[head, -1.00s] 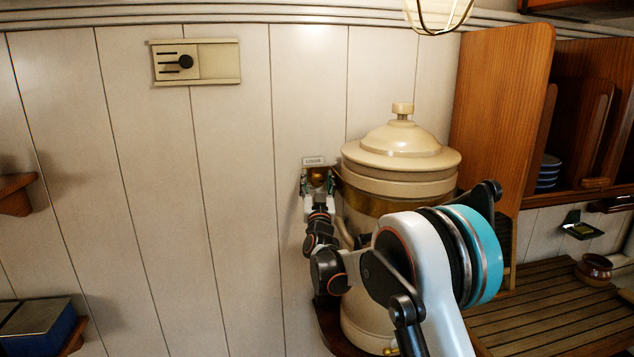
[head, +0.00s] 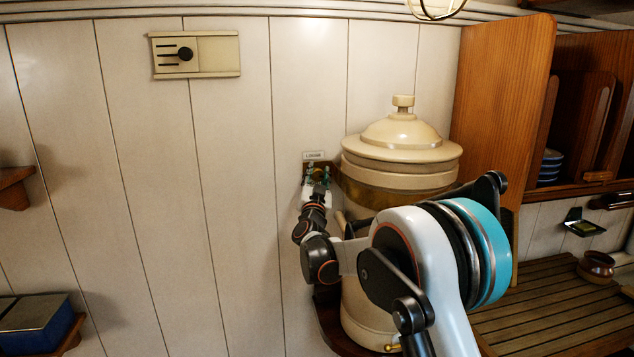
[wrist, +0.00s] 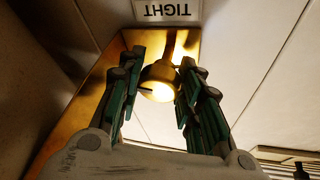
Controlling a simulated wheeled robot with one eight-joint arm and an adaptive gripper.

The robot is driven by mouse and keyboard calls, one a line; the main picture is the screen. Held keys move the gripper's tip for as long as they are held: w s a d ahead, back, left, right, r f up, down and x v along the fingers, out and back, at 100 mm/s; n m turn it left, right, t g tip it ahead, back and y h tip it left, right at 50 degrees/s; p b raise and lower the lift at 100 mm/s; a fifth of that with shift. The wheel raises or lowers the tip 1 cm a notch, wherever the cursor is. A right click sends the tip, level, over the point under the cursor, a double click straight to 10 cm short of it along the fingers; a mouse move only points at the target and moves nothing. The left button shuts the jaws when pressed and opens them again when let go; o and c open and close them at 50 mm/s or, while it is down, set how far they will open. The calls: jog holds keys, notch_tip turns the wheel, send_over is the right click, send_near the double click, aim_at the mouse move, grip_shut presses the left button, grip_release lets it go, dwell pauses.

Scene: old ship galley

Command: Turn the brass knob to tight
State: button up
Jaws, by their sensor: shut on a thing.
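The brass knob (wrist: 158,80) is in the middle of the wrist view, between my two fingers. My gripper (wrist: 161,66) is shut on it, with one finger on each side. Behind the knob is a brass plate (wrist: 92,105), and a label reading TIGHT (wrist: 167,10) appears upside down at the top of the wrist view. In the head view my gripper (head: 317,179) is at the wall just left of the cream urn, below a small white label (head: 313,155). My fingers mostly hide the knob there.
The lidded cream urn (head: 402,160) stands close to the right of my gripper. A wooden partition (head: 500,110) and a slatted counter (head: 550,310) are further right. A wall vent with a black knob (head: 222,55) is at the upper left.

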jog(key=m+g+h+b, duration=0.1)
jog(key=m, duration=0.3)
jog(key=shift+m+h+b, duration=0.3)
jog(key=shift+h+b, duration=0.1)
jog(key=m+g+h+b, duration=0.1)
jog(key=m+g, duration=0.1)
jog(key=m, duration=0.3)
jog(key=m+g, duration=0.2)
jog(key=m, duration=0.2)
jog(key=shift+r, duration=0.1)
jog(key=shift+m+g+y, duration=0.4)
jog(key=shift+m, duration=0.8)
jog(key=o, duration=1.1)
